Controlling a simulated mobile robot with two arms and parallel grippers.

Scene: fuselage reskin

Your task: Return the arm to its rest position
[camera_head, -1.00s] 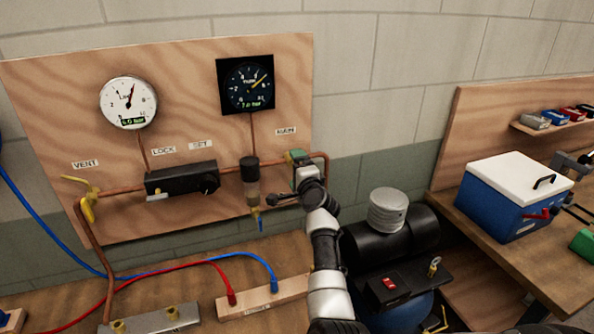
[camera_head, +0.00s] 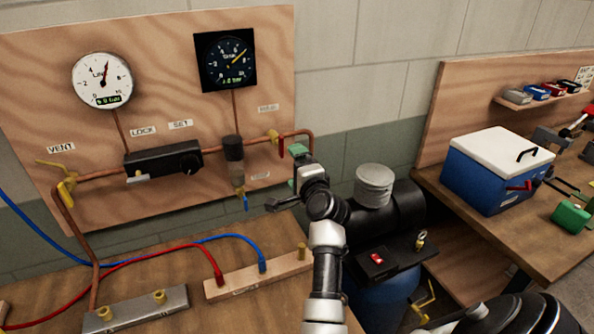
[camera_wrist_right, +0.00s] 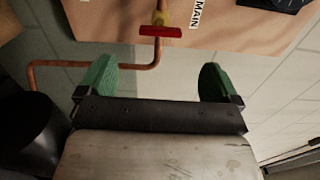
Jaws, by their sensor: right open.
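My right arm rises from the bottom centre of the head view. Its gripper (camera_head: 299,153) has green finger pads and sits just right of and below the main valve (camera_head: 277,138) on the wooden board. In the right wrist view the gripper (camera_wrist_right: 155,82) is open, with nothing between its pads. The main valve's red handle (camera_wrist_right: 160,31) and copper pipe lie ahead of the pads, apart from them. My left gripper is not in view.
The board (camera_head: 60,120) carries two gauges, a black regulator (camera_head: 163,160) and a filter (camera_head: 234,155). A compressor (camera_head: 400,215) stands close to the arm. A blue cooler (camera_head: 480,185) stands on the right bench. Hoses cross the left bench.

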